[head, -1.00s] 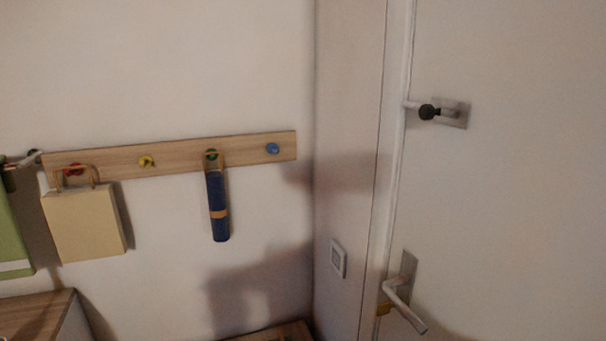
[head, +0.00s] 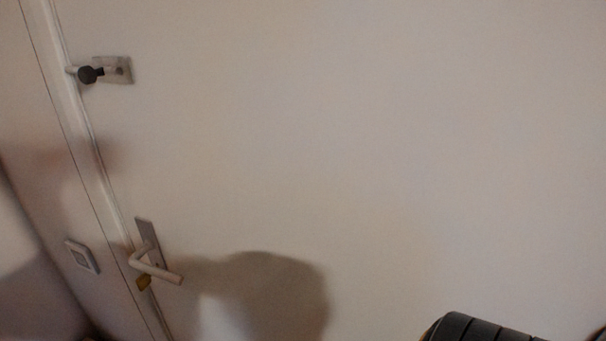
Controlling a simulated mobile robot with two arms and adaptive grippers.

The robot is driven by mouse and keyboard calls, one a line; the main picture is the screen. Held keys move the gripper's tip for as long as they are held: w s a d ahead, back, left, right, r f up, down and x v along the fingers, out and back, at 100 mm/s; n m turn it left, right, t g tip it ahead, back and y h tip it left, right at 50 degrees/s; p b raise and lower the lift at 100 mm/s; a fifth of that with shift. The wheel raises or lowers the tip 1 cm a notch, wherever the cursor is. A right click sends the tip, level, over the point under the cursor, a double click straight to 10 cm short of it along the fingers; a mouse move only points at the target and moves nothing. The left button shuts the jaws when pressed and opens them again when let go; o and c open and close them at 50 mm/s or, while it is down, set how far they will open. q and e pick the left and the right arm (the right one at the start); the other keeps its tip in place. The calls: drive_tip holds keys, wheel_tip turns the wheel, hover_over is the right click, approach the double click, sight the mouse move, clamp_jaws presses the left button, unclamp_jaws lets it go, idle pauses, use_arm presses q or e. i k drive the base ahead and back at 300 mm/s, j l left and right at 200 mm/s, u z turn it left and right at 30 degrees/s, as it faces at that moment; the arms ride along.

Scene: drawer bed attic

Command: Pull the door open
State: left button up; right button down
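The white door (head: 380,150) fills most of the head view. It looks shut against its frame on the left. A pale lever handle (head: 156,268) on an upright metal plate sits at the door's lower left edge. A dark ribbed part of my own arm shows at the bottom right, well apart from the handle. Neither gripper's fingers are in view.
A dark shadow falls on the door right of the handle. No obstacle shows in front of the door.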

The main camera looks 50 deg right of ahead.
sight(308, 169)
drive_tip(key=z, duration=1.45)
